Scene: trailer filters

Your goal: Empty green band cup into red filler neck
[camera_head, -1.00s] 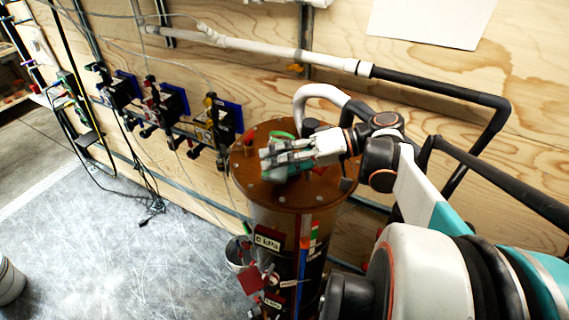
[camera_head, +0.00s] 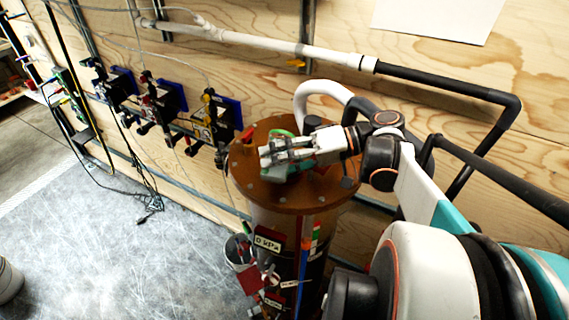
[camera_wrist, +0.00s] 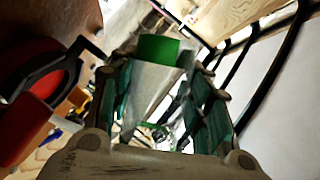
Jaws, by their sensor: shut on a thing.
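My gripper (camera_head: 272,157) is over the brown round lid of the tank, its fingers pointing left. In the wrist view, my gripper (camera_wrist: 165,95) is shut on the green band cup (camera_wrist: 145,85), a pale translucent cup with a wide green band, which looks tilted. Its contents cannot be made out. The red filler neck, a red part with a dark round ring (camera_wrist: 30,110), is at the left of the wrist view, beside the cup and apart from it. A red part (camera_head: 249,134) also stands at the lid's left edge in the head view. The cup is mostly hidden there.
A green part (camera_head: 284,133) shows just behind my gripper. A white and black pipe bends behind the lid. Blue-backed valves line the wooden wall. The grey floor at left is mostly clear.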

